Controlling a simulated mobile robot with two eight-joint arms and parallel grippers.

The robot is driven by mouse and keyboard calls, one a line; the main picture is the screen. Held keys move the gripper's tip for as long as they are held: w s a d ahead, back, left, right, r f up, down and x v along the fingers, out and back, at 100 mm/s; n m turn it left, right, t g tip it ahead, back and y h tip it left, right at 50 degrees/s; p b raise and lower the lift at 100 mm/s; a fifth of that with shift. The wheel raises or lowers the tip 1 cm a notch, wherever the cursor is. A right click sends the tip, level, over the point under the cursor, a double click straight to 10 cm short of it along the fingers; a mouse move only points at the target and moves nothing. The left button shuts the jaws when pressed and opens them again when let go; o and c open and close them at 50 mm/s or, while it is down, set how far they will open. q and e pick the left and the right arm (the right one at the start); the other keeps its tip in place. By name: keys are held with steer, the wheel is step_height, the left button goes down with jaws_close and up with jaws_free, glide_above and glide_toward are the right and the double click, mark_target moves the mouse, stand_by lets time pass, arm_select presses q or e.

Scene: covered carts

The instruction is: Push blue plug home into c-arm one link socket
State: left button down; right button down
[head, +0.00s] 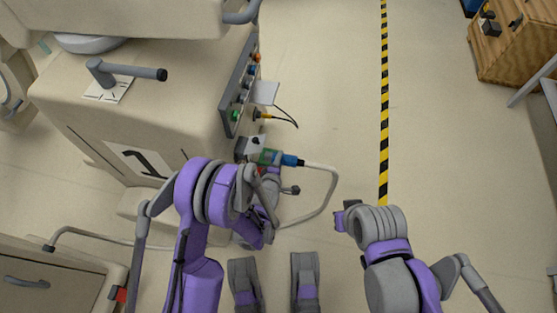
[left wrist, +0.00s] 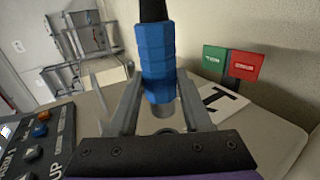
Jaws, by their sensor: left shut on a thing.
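The blue plug (head: 290,160) is beside the right face of the cart marked 1, with a pale cable behind it. It also shows upright in the picture in the left wrist view (left wrist: 157,60), with a dark sleeve at its top and a grey end below. My left gripper (left wrist: 158,88) is shut on it, a finger on each side. In the head view the left wrist partly hides this spot. I cannot tell which fitting is the link socket, nor how deep the plug sits. My right gripper (head: 343,218) is apart over the floor, its jaws unclear.
The cart's control panel (head: 240,85) has several coloured knobs and a yellow plug (head: 262,115) with a dark cable. The pale cable (head: 330,190) loops out over the floor. A wooden cabinet (head: 510,45) stands at upper right. Floor around the striped tape (head: 384,100) is clear.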

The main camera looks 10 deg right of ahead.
mark_target(265, 159)
arm_select(q)
steer(key=shift+w+a+f+b, duration=0.2)
steer(key=shift+w+a+b, duration=0.05)
steer(key=shift+a+b, duration=0.45)
steer(key=a+b, duration=0.1)
steer(key=w+a+b, duration=0.1)
steer(key=a+b, duration=0.1)
steer(key=shift+w+a, duration=0.1)
steer(key=shift+a, duration=0.05)
steer(key=shift+w+a+r+b, duration=0.1)
steer(key=shift+a+r+b, duration=0.1)
steer(key=shift+a+b, duration=0.2)
stand_by(0.9)
steer(key=shift+w+a, duration=0.2)
steer(key=shift+a, duration=0.45)
steer(key=shift+w+a, duration=0.25)
steer(key=shift+a, duration=0.4)
steer(key=shift+w+a, duration=0.2)
steer(key=shift+a, duration=0.45)
steer(key=shift+c, duration=1.3)
jaws_free()
